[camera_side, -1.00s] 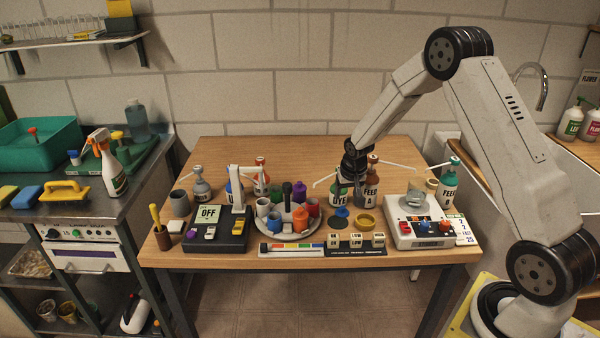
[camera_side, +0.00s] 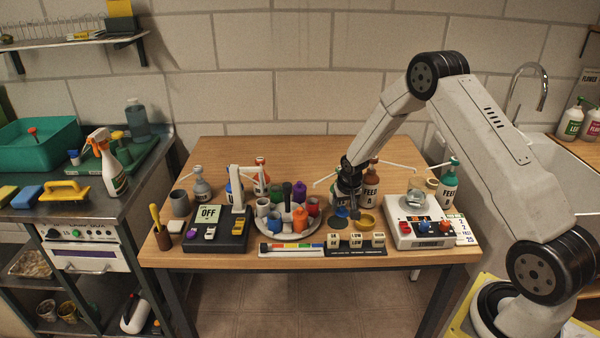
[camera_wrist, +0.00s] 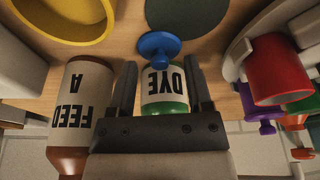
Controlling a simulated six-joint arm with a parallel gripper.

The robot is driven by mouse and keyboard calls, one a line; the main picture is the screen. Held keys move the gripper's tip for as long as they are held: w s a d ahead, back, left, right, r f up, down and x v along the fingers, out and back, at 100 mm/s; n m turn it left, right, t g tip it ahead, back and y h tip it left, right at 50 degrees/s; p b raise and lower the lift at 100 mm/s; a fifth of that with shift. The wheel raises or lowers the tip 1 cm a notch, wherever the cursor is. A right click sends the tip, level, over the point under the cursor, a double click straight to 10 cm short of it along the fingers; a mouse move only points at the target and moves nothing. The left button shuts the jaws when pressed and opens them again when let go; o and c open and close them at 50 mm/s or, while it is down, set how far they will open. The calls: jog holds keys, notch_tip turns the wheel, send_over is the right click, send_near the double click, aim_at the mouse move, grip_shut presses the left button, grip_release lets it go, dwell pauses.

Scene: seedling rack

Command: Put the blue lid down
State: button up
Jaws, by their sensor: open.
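The blue lid (camera_side: 341,212), a round disc with a knob, is on the table near the front middle. In the wrist view the blue lid (camera_wrist: 159,46) shows between and just beyond my fingertips, over bare wood. My gripper (camera_side: 354,214) is low over the table beside the lid, partly overlapping it in the side view. In the wrist view my gripper (camera_wrist: 161,80) has its two fingers apart, with nothing held between them. A dark green disc (camera_wrist: 187,12) lies beside the lid.
A yellow bowl (camera_side: 366,222) is close on the right. The DYE bottle (camera_wrist: 165,92) and FEED A bottle (camera_wrist: 78,112) stand close by. A round tray (camera_side: 287,233) with coloured pots is left; a scale (camera_side: 405,236) with a glass is right.

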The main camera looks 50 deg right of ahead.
jog(key=shift+w+f, duration=0.1)
jog(key=shift+f, duration=0.3)
grip_shut()
dwell(0.4)
